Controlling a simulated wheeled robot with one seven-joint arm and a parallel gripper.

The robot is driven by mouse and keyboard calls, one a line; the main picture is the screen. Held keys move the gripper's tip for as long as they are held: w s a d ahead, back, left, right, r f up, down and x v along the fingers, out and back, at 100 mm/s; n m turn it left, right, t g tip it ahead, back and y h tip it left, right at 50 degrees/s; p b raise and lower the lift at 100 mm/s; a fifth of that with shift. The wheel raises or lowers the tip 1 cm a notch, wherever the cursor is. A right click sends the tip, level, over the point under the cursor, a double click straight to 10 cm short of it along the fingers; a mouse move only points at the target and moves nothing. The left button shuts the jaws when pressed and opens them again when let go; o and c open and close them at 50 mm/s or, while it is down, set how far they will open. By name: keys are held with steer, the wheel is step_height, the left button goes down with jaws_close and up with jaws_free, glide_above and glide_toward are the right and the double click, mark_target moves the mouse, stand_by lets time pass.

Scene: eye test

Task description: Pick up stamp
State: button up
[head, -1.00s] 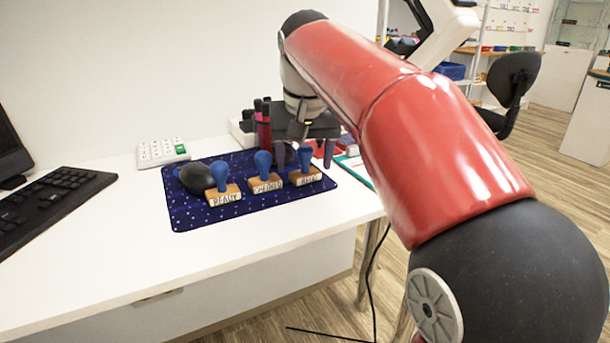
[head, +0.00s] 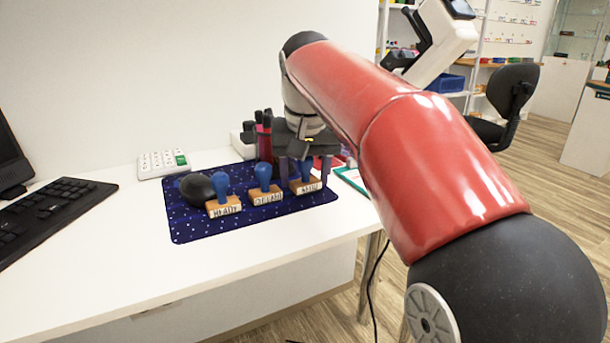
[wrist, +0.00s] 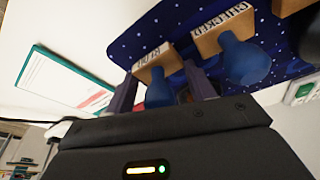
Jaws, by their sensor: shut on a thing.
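Three wooden stamps with blue handles stand in a row on a dark blue dotted mat (head: 190,228). The rightmost stamp (head: 309,187) is between the fingers of my gripper (head: 304,176). In the wrist view my gripper (wrist: 160,76) has a finger on each side of this stamp's blue handle (wrist: 158,92), and its jaws are shut on it. I cannot tell whether its block is clear of the mat. The middle stamp (head: 266,196) stands just left of it, and it also shows in the wrist view (wrist: 225,28). The left stamp (head: 222,206) is farther left.
A black mouse (head: 196,188) lies beside the left stamp. Markers (head: 264,145) stand close behind my gripper. A green-edged sheet (head: 353,179) lies to the right. The front of the desk is clear.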

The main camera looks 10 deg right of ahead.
step_height(320, 180, up, 20)
steer(key=p, duration=0.8)
steer(key=shift+f+p, duration=0.25)
steer(key=shift+p, duration=0.1)
steer(key=o, duration=0.3)
steer(key=shift+c, duration=1)
steer(key=shift+o, duration=0.7)
steer(key=shift+c, duration=0.3)
steer(key=shift+w+d, duration=0.1)
